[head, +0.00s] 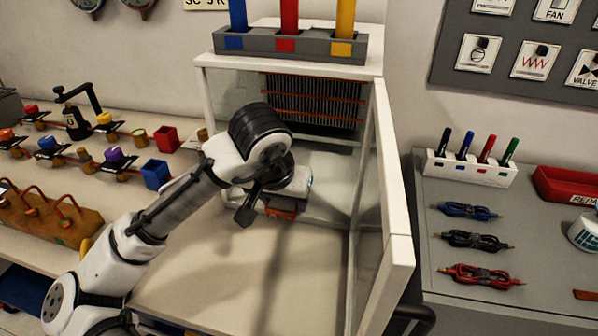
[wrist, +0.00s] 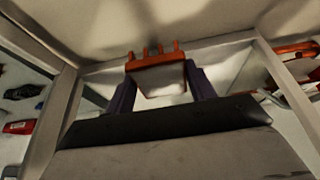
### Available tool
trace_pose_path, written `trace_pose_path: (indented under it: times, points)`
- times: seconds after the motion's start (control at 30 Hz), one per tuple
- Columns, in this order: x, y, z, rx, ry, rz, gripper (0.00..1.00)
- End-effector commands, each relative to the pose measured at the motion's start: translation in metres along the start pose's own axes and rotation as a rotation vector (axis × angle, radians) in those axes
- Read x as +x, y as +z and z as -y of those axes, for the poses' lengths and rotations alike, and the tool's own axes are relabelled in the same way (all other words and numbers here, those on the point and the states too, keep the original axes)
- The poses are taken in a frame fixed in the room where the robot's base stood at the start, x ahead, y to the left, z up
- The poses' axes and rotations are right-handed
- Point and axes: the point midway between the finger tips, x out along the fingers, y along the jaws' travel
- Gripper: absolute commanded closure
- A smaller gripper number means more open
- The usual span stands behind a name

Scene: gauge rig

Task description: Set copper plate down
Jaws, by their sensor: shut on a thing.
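My gripper (wrist: 161,88) is inside a white-framed, glass-sided enclosure (head: 203,88). In the wrist view its two dark fingers are shut on the copper plate (wrist: 158,78), which has orange edges and a pale face, with short orange prongs along its upper side. In the head view my wrist hides most of the gripper. A small orange part (head: 281,211) shows just below it, low near the back of the enclosure. I cannot tell whether the plate touches the floor (head: 250,285).
The enclosure's glass door (head: 393,200) stands open to the right of my arm. A dark finned panel with orange bars (head: 312,100) is at the back. Its front floor is clear. Benches with cables (head: 478,240) and small coloured parts (head: 155,174) flank it.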

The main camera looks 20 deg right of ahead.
Motion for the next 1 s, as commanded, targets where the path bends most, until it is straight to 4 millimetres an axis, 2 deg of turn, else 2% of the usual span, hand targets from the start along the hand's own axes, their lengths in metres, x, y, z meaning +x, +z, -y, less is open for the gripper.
trace_pose_path:
  times: [0.1, 0.2, 0.3, 0.53, 0.67, 0.8, 1.0]
  points:
    - [0.013, -0.03, 0.0, -0.001, -0.003, -0.001, 0.81]
    - [0.021, -0.051, 0.0, -0.002, -0.003, 0.0, 0.81]
    - [0.026, -0.065, 0.0, -0.001, -0.002, -0.001, 0.81]
    - [0.033, -0.083, 0.0, -0.001, -0.002, -0.002, 0.81]
    - [0.042, -0.105, 0.0, -0.001, -0.003, -0.001, 0.81]
    - [0.057, -0.1, 0.001, -0.001, -0.003, -0.002, 0.81]
    - [0.057, -0.1, 0.0, -0.001, -0.001, -0.003, 0.81]
